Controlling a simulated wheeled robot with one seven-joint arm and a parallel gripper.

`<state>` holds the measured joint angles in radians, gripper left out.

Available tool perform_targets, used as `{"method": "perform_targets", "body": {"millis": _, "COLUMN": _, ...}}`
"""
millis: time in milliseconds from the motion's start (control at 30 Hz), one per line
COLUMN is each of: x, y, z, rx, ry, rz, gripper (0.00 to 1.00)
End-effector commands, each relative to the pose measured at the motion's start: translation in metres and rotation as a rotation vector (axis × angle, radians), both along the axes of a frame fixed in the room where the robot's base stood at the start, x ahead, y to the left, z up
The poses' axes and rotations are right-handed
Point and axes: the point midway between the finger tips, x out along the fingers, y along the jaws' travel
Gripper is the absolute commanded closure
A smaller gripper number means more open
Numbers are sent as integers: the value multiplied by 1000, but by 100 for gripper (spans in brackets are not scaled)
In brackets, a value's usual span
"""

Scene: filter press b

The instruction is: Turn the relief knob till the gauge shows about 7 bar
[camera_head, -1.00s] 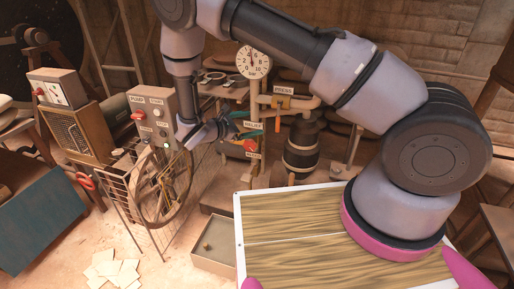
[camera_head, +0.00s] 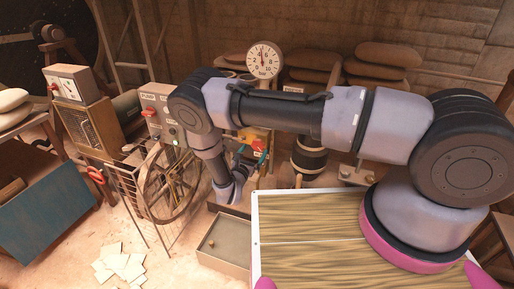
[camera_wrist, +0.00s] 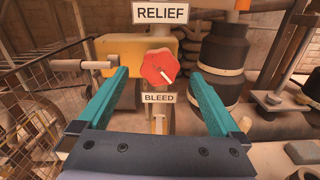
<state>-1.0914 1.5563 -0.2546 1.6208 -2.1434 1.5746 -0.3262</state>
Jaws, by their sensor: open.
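The red lobed relief knob (camera_wrist: 159,66) with a pale pointer mark sits on a yellow valve body (camera_wrist: 120,47), between the RELIEF label (camera_wrist: 161,12) above and the BLEED label (camera_wrist: 158,97) below. My gripper (camera_wrist: 159,74) is open, its teal fingers on either side of the knob in the wrist view. The knob looks beyond the fingertips; I see no contact. In the head view my gripper (camera_head: 252,157) is low in front of the valve, partly hidden by my arm. The round white gauge (camera_head: 263,60) stands above; its needle points about straight up, near 5.
A black cylinder (camera_wrist: 211,60) is right of the knob. A pale lever (camera_wrist: 80,64) juts left from the valve. An open tray (camera_head: 225,245) lies below.

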Motion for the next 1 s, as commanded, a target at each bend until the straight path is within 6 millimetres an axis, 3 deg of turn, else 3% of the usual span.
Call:
{"method": "perform_targets", "body": {"millis": 233, "x": 30, "y": -13, "z": 0, "rx": 1, "ry": 0, "rz": -2, "gripper": 0}}
{"method": "perform_targets", "body": {"millis": 600, "x": 36, "y": -15, "z": 0, "rx": 0, "ry": 0, "rz": -1, "gripper": 0}}
{"method": "perform_targets", "body": {"millis": 667, "x": 36, "y": -15, "z": 0, "rx": 0, "ry": 0, "rz": -1, "gripper": 19}}
{"method": "perform_targets", "body": {"millis": 833, "x": 36, "y": -15, "z": 0, "rx": 0, "ry": 0, "rz": -1, "gripper": 84}}
{"method": "perform_targets", "body": {"millis": 1000, "x": 36, "y": -15, "z": 0, "rx": 6, "ry": -2, "rz": -1, "gripper": 85}}
